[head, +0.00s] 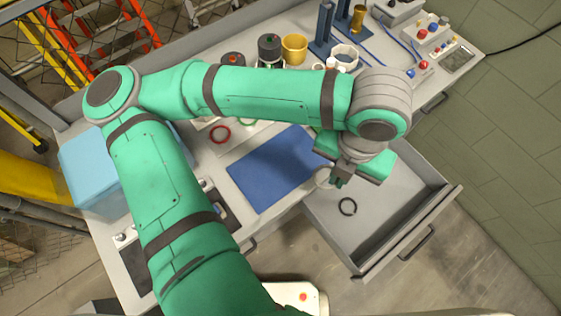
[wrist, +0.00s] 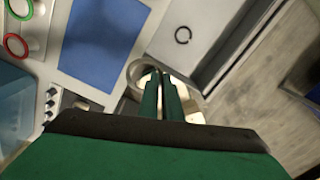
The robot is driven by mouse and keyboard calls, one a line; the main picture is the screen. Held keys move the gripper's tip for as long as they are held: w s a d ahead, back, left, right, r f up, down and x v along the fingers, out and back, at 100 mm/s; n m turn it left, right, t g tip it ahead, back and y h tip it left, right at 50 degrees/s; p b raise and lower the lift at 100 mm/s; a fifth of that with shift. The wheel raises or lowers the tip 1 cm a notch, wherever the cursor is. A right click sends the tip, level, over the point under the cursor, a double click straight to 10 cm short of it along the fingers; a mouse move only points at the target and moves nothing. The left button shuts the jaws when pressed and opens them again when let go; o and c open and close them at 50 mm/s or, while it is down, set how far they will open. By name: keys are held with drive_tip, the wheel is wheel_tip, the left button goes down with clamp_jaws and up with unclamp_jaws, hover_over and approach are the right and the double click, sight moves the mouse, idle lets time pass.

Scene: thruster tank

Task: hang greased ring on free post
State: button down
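A pale grey-white ring (head: 323,178) is at my gripper (head: 338,182), over the seam between worktop and open drawer. In the wrist view the ring (wrist: 135,78) reaches the tips of my gripper's (wrist: 161,74) nearly closed fingers, which appear to pinch its rim; the contact is partly hidden. Blue posts (head: 322,32) stand at the back of the worktop, with a white ring-shaped thing (head: 346,55) near their base. I cannot tell which post is free, and no grease is discernible on the held ring.
The drawer (head: 385,215) is pulled out with a black ring (head: 348,206) inside. A blue mat (head: 270,170), red ring (head: 220,134), yellow cup (head: 294,49) and dark jar (head: 269,50) are on the worktop. A pale blue bin (head: 95,170) stands left. My arm hides part of the worktop.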

approach(287, 168)
drive_tip(key=s+d+r, duration=0.2)
drive_tip(key=s+d, duration=0.1)
drive_tip(key=f, duration=0.1)
drive_tip(key=w+a+f, duration=0.1)
drive_tip(key=f, duration=0.1)
drive_tip(key=shift+w+a+f, duration=0.2)
drive_tip(key=shift+w+a, duration=0.2)
drive_tip(key=shift+w+a+f, duration=0.4)
drive_tip(key=shift+a+f, duration=0.05)
drive_tip(key=shift+f, duration=0.3)
drive_tip(key=shift+a+f, duration=0.2)
drive_tip(key=shift+f, duration=1.55)
drive_tip(key=shift+w+f, duration=0.1)
drive_tip(key=c, duration=1.9)
unclamp_jaws()
drive_tip(key=shift+c, duration=0.2)
drive_tip(key=shift+w, duration=0.1)
